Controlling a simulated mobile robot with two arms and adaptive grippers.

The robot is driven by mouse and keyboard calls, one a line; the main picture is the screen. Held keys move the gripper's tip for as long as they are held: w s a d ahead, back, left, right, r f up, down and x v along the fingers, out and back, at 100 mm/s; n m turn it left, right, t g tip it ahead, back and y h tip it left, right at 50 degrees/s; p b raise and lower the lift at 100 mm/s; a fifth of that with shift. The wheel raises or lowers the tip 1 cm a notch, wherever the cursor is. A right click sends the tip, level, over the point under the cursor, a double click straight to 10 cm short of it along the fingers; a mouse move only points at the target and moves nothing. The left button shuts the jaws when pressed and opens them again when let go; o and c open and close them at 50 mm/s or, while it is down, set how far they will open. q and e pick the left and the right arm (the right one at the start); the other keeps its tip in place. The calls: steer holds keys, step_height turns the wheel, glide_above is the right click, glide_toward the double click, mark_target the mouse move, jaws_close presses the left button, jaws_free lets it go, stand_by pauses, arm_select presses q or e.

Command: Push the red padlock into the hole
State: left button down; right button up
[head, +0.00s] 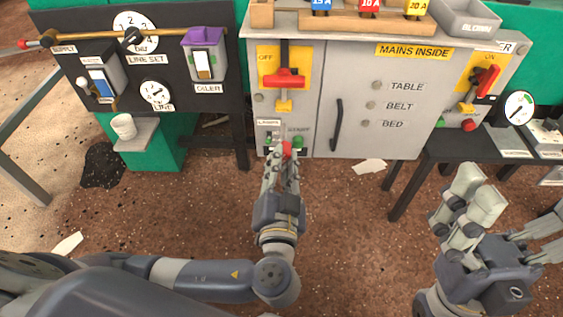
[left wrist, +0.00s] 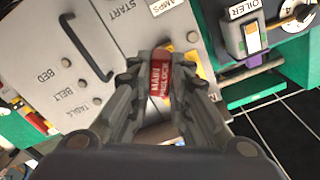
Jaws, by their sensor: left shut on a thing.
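My left gripper (head: 287,150) is shut on a red padlock, which shows as a small red patch (head: 288,149) at its fingertips. In the left wrist view, the red padlock (left wrist: 160,78) with white lettering sits between the fingers of the left gripper (left wrist: 162,95). The padlock is in front of the lower left of the grey cabinet, below a red lever (head: 284,78) with a yellow tab (head: 284,105). No hole can be made out clearly; the padlock's far end is partly hidden. My right gripper (head: 478,195) is open and empty at the lower right.
The grey cabinet (head: 345,90) has a dark handle (head: 337,125). A second red lever (head: 487,80) is at its right. A black panel (head: 180,90) with dials stands left. A white cup (head: 123,126) sits on a small shelf. Brown floor lies in front.

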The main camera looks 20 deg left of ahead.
mark_target(283, 124)
stand_by(0.5)
arm_select(q)
steer(key=shift+b+x, duration=0.4)
steer(key=shift+x, duration=2.5)
steer(key=shift+b+x, duration=0.35)
steer(key=shift+x, duration=1.7)
steer(key=c, duration=1.4)
jaws_free()
steer(key=shift+f, duration=0.1)
steer(key=v, duration=1.2)
